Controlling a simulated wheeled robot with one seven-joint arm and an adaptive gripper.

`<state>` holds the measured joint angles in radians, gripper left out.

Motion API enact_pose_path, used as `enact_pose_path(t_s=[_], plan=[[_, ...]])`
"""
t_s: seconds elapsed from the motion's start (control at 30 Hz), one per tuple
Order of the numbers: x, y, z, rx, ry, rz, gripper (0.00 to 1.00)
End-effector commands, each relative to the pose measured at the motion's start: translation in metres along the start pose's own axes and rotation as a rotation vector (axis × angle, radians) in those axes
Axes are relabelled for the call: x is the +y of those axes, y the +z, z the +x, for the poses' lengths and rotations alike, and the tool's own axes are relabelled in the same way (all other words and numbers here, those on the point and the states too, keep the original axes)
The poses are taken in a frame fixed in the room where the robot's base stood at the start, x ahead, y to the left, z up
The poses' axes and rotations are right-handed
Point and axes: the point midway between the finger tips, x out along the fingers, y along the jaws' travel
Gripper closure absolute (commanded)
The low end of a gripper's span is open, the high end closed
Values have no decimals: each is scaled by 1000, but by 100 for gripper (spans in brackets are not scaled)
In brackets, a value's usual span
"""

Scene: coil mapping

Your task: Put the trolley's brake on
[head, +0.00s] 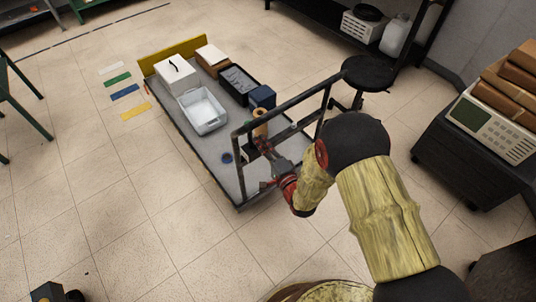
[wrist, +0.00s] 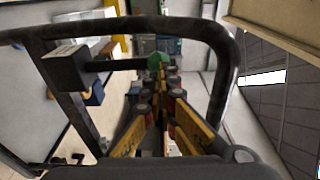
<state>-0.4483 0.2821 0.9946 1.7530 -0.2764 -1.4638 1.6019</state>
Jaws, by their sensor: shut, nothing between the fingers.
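The trolley (head: 222,172) has a grey deck, a yellow end board (head: 185,52) and a black tube handle frame (head: 285,106) at its near end. The handle frame (wrist: 225,60) arches across the wrist view. There a dark box (wrist: 65,68) sits on the frame, and a black rod runs from it to a green knob (wrist: 157,62); this looks like the brake lever. My gripper (head: 262,146) is at the handle frame, above the deck. In the wrist view its yellow fingers (wrist: 161,98) are shut and empty, with tips close to the knob; contact cannot be told.
The deck carries a white box (head: 175,74), a white tray (head: 203,111), a dark tray (head: 238,84), a blue box (head: 262,97) and a blue ring (head: 227,158). A black stool (head: 368,73) stands right of the trolley.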

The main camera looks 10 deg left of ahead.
Motion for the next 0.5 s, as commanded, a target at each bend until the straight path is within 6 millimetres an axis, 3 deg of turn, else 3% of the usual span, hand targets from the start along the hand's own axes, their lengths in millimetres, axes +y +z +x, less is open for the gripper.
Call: enact_pose_path(t_s=[0.2, 0.5], plan=[[2, 0, 31, 0, 0, -1, 100], [0, 0, 44, 0, 1, -1, 100]])
